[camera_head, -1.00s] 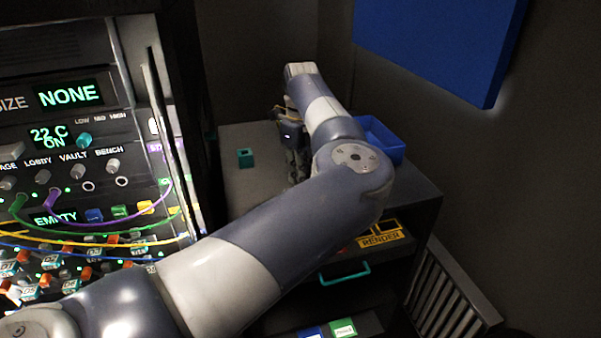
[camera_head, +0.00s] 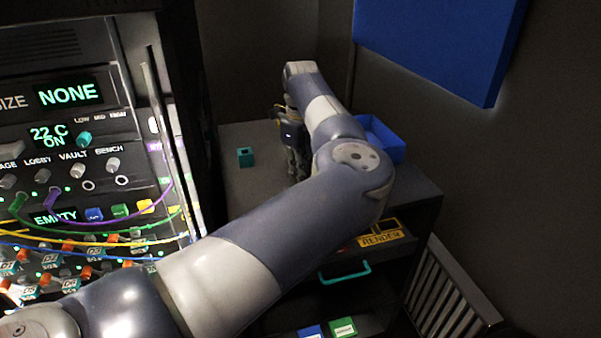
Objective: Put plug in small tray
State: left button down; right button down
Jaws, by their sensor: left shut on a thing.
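My left gripper (camera_head: 297,164) is over the cabinet top, between a small teal block (camera_head: 245,157) on its left and a blue tray (camera_head: 391,145) on its right. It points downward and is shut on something. The held thing is too small and dark to make out, so I cannot tell whether it is the plug. The blue tray stands at the right rear of the cabinet top, partly hidden behind my forearm. My right gripper is not in view.
The cabinet top (camera_head: 244,191) is bare around the teal block. A rack panel (camera_head: 60,150) with knobs, displays and coloured cables stands at left. A teal handle (camera_head: 345,274) is on the cabinet front. A blue board (camera_head: 440,40) hangs on the wall.

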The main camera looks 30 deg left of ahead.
pick_arm(q)
jog(key=shift+f+b, duration=0.5)
jog(key=shift+f, duration=0.15)
dwell(0.8)
jog(key=c, duration=1.6)
grip_release()
notch_tip(320, 180, up, 12)
